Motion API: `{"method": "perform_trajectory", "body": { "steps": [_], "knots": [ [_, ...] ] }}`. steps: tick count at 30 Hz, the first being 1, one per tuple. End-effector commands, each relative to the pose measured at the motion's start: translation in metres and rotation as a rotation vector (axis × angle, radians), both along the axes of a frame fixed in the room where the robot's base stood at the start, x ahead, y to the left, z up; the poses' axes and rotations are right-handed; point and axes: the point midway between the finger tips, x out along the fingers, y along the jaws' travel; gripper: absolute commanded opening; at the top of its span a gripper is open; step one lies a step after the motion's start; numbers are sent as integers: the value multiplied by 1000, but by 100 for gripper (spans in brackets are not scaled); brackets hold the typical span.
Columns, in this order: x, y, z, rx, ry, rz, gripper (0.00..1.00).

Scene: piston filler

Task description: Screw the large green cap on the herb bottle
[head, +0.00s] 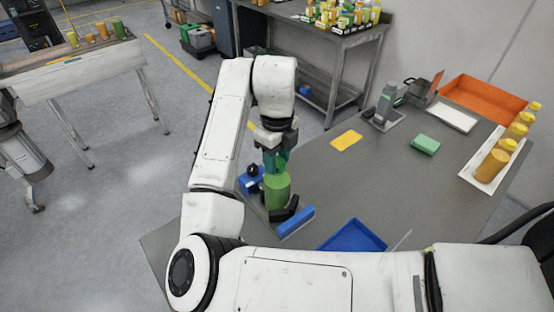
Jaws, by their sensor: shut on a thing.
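The herb bottle (277,192) is green and stands upright in a blue and black holder at the left part of the grey table. My gripper (275,155) points down directly above the bottle. It is shut on the darker teal-green cap (275,163), which sits at the top of the bottle. The fingers partly hide the cap. I cannot tell whether the cap touches the bottle's neck or is threaded on it.
A blue tray (353,237) lies right of the holder. A yellow pad (346,140), a green block (425,144) and a grey device (384,104) stand farther back. A white tray (478,181) of yellow-capped bottles lines the right edge. The table's middle is clear.

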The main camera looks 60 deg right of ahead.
Motion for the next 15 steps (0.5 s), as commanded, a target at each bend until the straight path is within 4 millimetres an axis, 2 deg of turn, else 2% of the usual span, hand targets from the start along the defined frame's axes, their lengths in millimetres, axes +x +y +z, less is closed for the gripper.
{"method": "perform_trajectory", "body": {
  "steps": [15],
  "knots": [
    [0,0,-3,2,-3,-351,0]
  ]
}}
